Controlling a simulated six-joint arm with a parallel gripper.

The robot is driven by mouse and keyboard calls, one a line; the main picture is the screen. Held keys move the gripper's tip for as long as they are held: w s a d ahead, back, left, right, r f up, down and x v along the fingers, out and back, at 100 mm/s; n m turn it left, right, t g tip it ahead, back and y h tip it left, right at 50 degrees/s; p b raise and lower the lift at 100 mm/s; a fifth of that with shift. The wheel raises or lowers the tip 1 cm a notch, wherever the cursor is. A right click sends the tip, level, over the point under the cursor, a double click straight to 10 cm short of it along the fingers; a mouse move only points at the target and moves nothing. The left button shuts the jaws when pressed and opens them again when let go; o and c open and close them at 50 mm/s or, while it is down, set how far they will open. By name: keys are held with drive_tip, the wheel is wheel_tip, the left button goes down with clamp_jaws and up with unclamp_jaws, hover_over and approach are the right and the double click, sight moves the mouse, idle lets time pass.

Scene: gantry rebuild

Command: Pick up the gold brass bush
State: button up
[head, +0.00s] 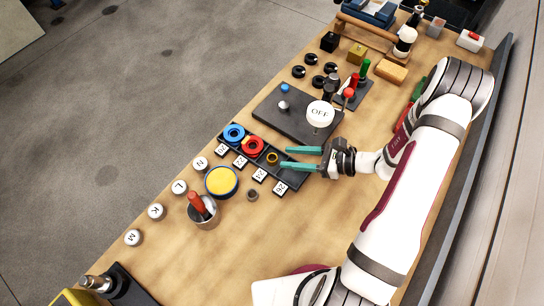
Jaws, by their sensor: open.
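The gold brass bush (272,158) is a small gold ring in the black compartment tray (262,148). It sits in a compartment to the right of the red ring (253,146), which has the blue ring (234,133) to its left. My gripper (284,156) has two teal fingers, spread apart and empty, pointing left. Its fingertips are just right of the bush in the picture. I cannot tell how high they are above the tray, or whether they touch anything.
A dark plate (290,118) with a white "OFF" knob (320,113) lies behind the tray. A yellow-topped round tin (222,181), a small dull ring (252,195) and a metal cup with a red handle (204,214) stand in front. The wooden bench (235,255) is clear at lower middle.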

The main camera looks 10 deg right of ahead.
sight(277, 159)
drive_tip(key=x, duration=0.2)
drive_tip(key=f+x, duration=0.1)
drive_tip(key=x, duration=0.2)
drive_tip(key=shift+s+d, duration=0.1)
drive_tip(key=shift+s, duration=0.1)
clamp_jaws()
drive_tip(key=shift+r, duration=0.1)
